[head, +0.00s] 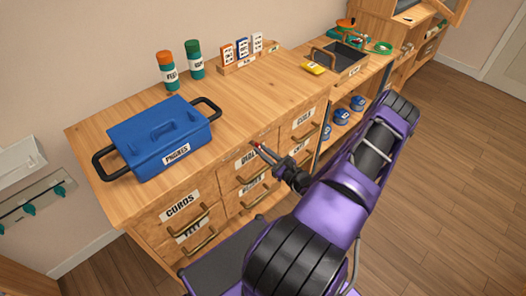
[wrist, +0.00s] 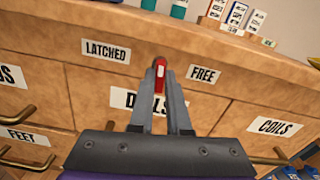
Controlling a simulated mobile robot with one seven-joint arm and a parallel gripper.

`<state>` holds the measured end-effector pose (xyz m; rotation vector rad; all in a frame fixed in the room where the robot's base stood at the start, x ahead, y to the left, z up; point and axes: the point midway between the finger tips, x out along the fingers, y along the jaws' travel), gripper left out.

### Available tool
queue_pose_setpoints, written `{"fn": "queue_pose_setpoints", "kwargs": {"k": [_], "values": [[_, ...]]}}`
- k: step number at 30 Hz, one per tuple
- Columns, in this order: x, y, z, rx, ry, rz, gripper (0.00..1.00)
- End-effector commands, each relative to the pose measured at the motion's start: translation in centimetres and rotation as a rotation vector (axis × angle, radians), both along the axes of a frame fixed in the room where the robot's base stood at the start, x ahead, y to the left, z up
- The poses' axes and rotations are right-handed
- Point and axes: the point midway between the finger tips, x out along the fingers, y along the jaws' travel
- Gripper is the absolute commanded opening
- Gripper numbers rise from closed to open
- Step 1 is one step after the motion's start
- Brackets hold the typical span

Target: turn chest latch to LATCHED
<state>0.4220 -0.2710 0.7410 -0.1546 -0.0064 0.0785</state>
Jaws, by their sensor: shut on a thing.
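My gripper (wrist: 160,80) is shut on the latch, with a finger on each side. In the head view my gripper (head: 264,152) reaches the chest's front edge from the right. The fingers partly hide the latch there, and its exact angle is hard to tell.
Drawers with protruding handles (head: 190,219) lie below the latch, including CORDS and COILS. An open shelf with blue tins (head: 341,117) stands at right.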

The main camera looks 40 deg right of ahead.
Motion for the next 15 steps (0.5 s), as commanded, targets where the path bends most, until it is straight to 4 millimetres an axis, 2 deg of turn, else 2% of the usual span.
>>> {"fn": "queue_pose_setpoints", "kwargs": {"k": [15], "values": [[-0.09,0.13,-0.18,-0.446,-0.032,0.0,0.0]]}}
